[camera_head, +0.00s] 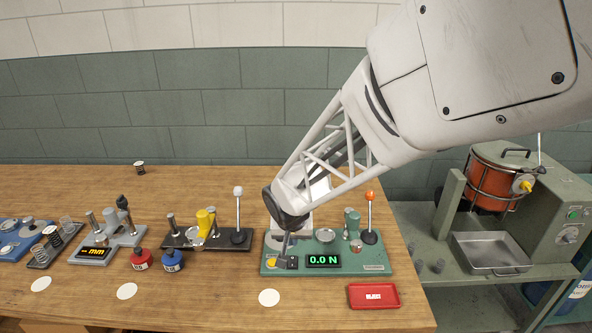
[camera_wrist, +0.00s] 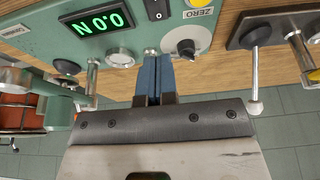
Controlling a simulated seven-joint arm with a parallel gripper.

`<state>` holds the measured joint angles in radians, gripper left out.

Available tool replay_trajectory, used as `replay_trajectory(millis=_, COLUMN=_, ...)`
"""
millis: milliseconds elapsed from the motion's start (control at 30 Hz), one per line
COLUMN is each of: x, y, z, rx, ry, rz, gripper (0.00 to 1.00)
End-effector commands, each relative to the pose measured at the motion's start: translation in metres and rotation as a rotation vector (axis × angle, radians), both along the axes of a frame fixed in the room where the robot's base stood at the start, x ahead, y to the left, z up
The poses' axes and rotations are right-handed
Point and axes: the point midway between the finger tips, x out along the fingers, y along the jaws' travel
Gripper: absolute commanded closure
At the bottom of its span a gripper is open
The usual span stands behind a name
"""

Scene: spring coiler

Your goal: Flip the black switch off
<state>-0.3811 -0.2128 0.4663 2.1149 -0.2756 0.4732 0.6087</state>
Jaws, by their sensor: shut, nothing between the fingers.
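The green force tester (camera_head: 345,262) stands on the bench, its display reading 0.0 N. A dark switch-like block (camera_head: 292,262) sits left of the display; the wrist view shows a dark block (camera_wrist: 156,9) beside the display. Contact is unclear. In the head view, my gripper (camera_head: 285,246) is just behind the block.
A black tester (camera_head: 215,240) with a white-topped lever stands to the left. An orange-topped lever (camera_head: 369,215) rises at the tester's right. A red tray (camera_head: 374,296) lies in front, and the front bench is otherwise mostly clear.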

Motion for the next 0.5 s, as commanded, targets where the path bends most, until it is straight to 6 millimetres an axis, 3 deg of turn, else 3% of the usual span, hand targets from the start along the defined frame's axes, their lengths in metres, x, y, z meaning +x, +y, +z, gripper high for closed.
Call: replay_trajectory(millis=500, x=0.015, y=0.000, z=-0.063, rx=0.000, ry=0.000, rz=0.001, gripper=1.00)
